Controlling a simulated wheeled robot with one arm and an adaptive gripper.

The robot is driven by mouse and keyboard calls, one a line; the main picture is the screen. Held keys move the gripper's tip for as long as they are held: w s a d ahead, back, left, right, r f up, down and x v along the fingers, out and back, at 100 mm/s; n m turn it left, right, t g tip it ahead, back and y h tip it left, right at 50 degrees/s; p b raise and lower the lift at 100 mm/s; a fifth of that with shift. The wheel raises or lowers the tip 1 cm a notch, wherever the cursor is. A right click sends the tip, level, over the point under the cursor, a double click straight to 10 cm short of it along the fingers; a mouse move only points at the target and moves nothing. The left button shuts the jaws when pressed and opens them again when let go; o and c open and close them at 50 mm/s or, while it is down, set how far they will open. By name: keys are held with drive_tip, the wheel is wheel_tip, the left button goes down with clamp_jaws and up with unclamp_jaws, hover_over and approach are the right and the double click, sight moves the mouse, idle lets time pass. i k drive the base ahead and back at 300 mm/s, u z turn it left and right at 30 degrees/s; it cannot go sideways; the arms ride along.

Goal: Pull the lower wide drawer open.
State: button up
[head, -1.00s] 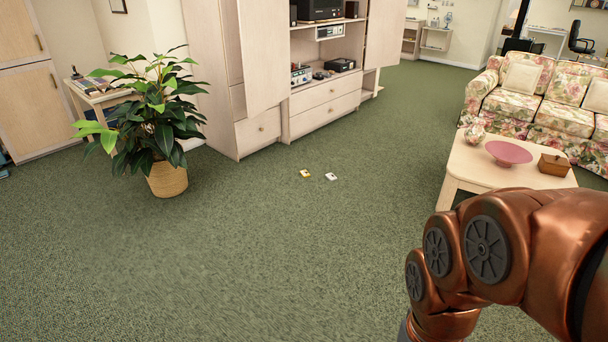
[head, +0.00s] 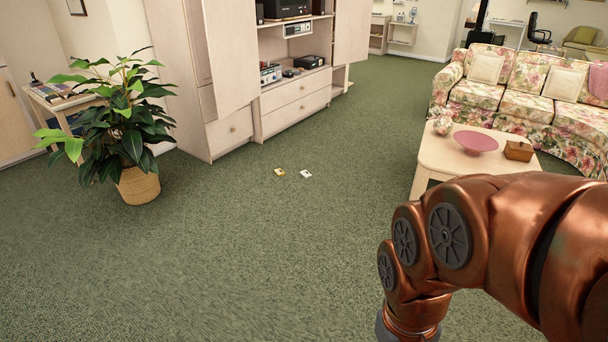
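The lower wide drawer (head: 297,112) is the bottom front of the pale wood wall unit (head: 185,85), at the upper middle of the head view. It looks shut, flush with the upper wide drawer (head: 298,89) just above it. My copper-coloured arm fills the lower right of the view, well in front of the unit. My gripper is out of the picture, so its fingers and anything in them are hidden.
Two small cassette-like items, one yellow (head: 280,171) and one white (head: 306,174), lie on the green carpet before the unit. A potted plant (head: 138,186) stands left. A low table (head: 437,158) and floral sofa (head: 500,98) stand right. Open carpet lies between.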

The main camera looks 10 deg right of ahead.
sight(272, 120)
drive_tip(key=z, duration=0.55)
drive_tip(key=i, duration=7.7)
drive_tip(key=u, duration=1.65)
drive_tip(key=i, duration=0.55)
drive_tip(key=z, duration=0.1)
